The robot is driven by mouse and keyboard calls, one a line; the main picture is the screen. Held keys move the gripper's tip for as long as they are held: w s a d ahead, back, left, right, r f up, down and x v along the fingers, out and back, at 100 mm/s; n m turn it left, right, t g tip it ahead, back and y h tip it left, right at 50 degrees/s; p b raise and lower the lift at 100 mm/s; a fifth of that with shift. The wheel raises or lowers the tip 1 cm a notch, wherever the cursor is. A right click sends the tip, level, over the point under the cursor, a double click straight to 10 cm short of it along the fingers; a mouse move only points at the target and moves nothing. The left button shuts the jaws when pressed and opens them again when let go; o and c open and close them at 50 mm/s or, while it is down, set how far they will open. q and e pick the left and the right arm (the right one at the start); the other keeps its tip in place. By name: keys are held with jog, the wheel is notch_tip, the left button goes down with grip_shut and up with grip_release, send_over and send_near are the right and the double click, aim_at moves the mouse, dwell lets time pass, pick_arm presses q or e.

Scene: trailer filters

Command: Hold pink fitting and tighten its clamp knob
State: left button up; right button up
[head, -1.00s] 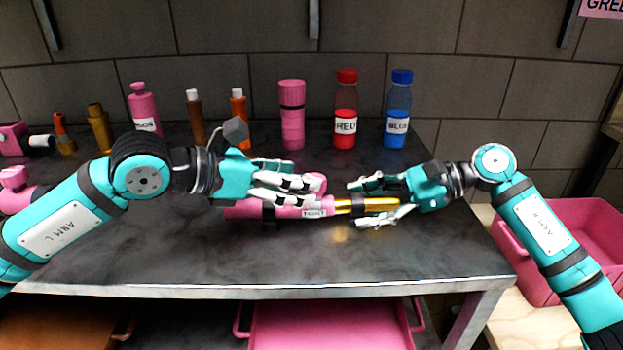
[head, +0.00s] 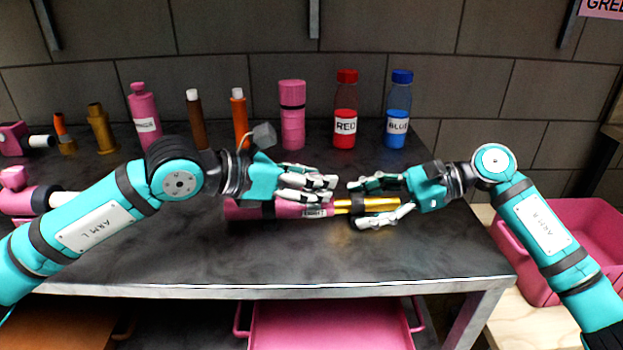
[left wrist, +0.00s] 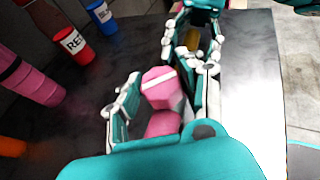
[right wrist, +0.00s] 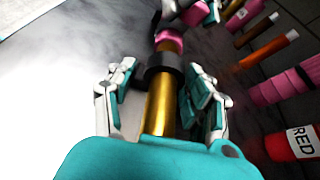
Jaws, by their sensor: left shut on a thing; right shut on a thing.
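The pink fitting (head: 245,210) lies sideways on the dark bench in the head view, with a white label and a gold tube (head: 382,204) at its right end. My right gripper (head: 357,203) is shut on the gold tube. The right wrist view shows the tube (right wrist: 160,105) between its fingers, with a black collar (right wrist: 165,67) around it. My left gripper (head: 325,182) is above the fitting's body. In the left wrist view it is shut on the pink clamp knob (left wrist: 158,82), which has a white stripe. Its fingers hide the knob in the head view.
A pink flask (head: 144,110), a pink canister (head: 292,115), a red bottle (head: 346,112), a blue bottle (head: 398,112) and several other items stand along the back. A pink crate (head: 595,225) is at the right. The bench front is clear.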

pick_arm(q)
jog(key=shift+c, duration=0.9)
jog(key=shift+w+a+f+m+g, duration=0.1)
jog(key=shift+m+g, duration=0.2)
jog(key=m+g+h, duration=0.1)
jog(key=m+g, duration=0.2)
jog(key=shift+w+g, duration=0.1)
jog(key=shift+g, duration=0.3)
jog(key=shift+m+g, duration=1.9)
jog(key=o, duration=1.2)
